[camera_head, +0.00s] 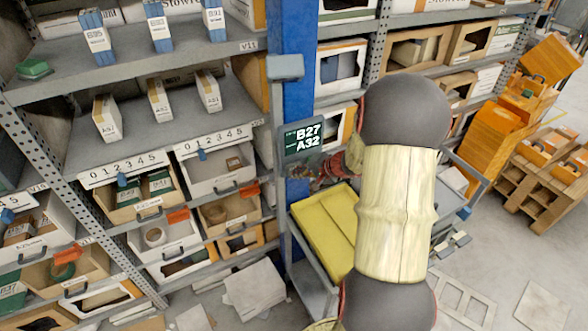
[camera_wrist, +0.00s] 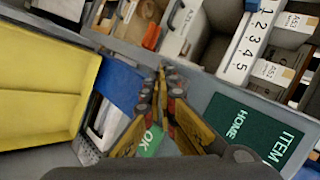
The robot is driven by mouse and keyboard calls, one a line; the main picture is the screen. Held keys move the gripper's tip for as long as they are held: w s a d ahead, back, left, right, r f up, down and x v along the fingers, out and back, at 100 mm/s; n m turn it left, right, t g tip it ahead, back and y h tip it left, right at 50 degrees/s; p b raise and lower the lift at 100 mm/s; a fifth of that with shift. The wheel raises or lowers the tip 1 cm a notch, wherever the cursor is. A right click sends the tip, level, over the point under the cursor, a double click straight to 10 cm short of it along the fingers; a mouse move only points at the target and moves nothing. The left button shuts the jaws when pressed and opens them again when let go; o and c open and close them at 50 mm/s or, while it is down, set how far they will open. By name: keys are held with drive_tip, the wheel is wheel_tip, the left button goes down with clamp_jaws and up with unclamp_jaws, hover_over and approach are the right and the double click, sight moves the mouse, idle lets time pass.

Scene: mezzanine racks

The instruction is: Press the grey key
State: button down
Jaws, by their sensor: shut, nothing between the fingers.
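The terminal's dark green screen (camera_head: 303,138) shows B27 and A32 on the blue post in the head view. In the wrist view, the screen (camera_wrist: 250,132) shows HOME and ITEM, right of my gripper (camera_wrist: 162,72). The fingers are together with nothing between them. A green key marked OK (camera_wrist: 150,141) is partly hidden behind the fingers. I cannot make out a grey key; the fingers cover part of the terminal. In the head view, my gripper (camera_head: 316,172) is just below the screen, partly hidden by my arm. Contact with the terminal cannot be told.
A yellow tray (camera_head: 326,228) sits below my gripper and fills the left of the wrist view. Shelves with bins and boxes (camera_head: 140,190) stand left of the blue post (camera_head: 292,40). Orange crates (camera_head: 495,125) and a wooden pallet (camera_head: 540,180) stand at right.

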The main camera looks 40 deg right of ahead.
drive_tip(key=shift+w+d, duration=0.1)
drive_tip(key=shift+w, duration=0.3)
idle(0.5)
drive_tip(key=shift+s+b, duration=0.1)
drive_tip(key=shift+b, duration=0.25)
drive_tip(key=shift+s+a+b, duration=0.25)
drive_tip(key=shift+s+b, duration=0.25)
drive_tip(key=shift+s, duration=0.3)
drive_tip(key=s+b, duration=0.1)
drive_tip(key=s, duration=0.1)
drive_tip(key=s+a+b, duration=0.1)
drive_tip(key=s, duration=0.2)
drive_tip(key=shift+w, duration=0.1)
idle(0.8)
